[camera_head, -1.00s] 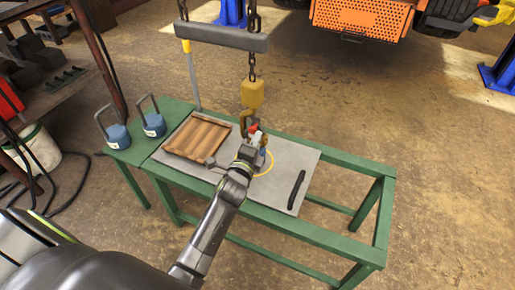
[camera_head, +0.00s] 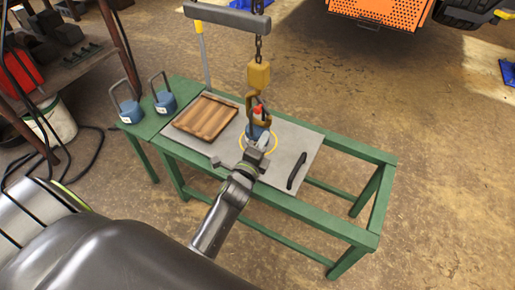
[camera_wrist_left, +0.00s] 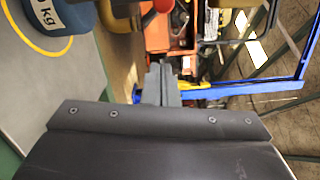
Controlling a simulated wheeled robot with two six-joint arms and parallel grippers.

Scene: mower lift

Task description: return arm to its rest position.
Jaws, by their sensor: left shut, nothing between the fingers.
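My left arm comes in from the lower left in the head view. Its gripper (camera_head: 262,143) is over the grey mat, shut and empty, just in front of a blue weight (camera_head: 257,131). In the left wrist view the shut fingers (camera_wrist_left: 160,82) hold nothing. The weight, marked "kg", shows at the top left there (camera_wrist_left: 58,14). It stands inside a yellow ring (camera_head: 243,141) on the mat; the gripper partly covers it. A yellow hook (camera_head: 258,102) on a chain hangs at the weight's red top. I cannot tell whether they are joined. My right gripper is not in view.
The green table (camera_head: 340,228) carries a grey mat (camera_head: 283,140), a wooden tray (camera_head: 206,117), a black handle (camera_head: 297,170) and two blue weights (camera_head: 130,112) at its left end. A grey lifting beam (camera_head: 228,18) hangs above. An orange mower (camera_head: 375,12) stands behind. Right floor is clear.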

